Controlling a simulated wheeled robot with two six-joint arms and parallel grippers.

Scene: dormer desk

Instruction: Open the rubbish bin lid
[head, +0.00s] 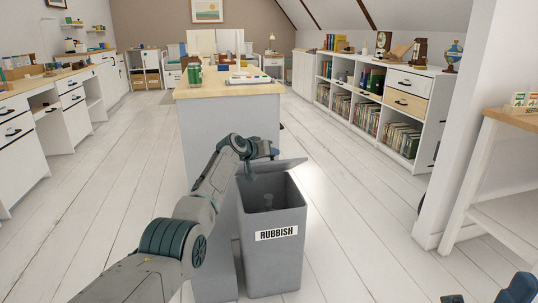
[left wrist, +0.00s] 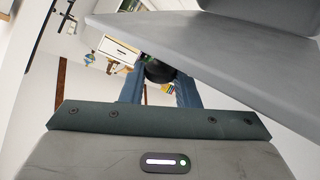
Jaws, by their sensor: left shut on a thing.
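The grey bin (head: 272,240), labelled RUBBISH, stands on the floor. Its grey lid (head: 285,165) is raised and tilted at the back of the opening, so the inside shows. My left gripper (head: 264,153) is at the lid's upper left edge. In the left wrist view my left gripper (left wrist: 160,88) is shut on a dark round knob-like part (left wrist: 160,70), beside the broad grey lid (left wrist: 225,65). Its grip is partly hidden in the head view. Two blue fingertips of my right gripper (head: 487,299) show apart at the bottom right, cut by the frame.
White shelves (head: 375,100) line the right wall. A white wall end and side table (head: 500,160) stand at the right. The floor between is clear.

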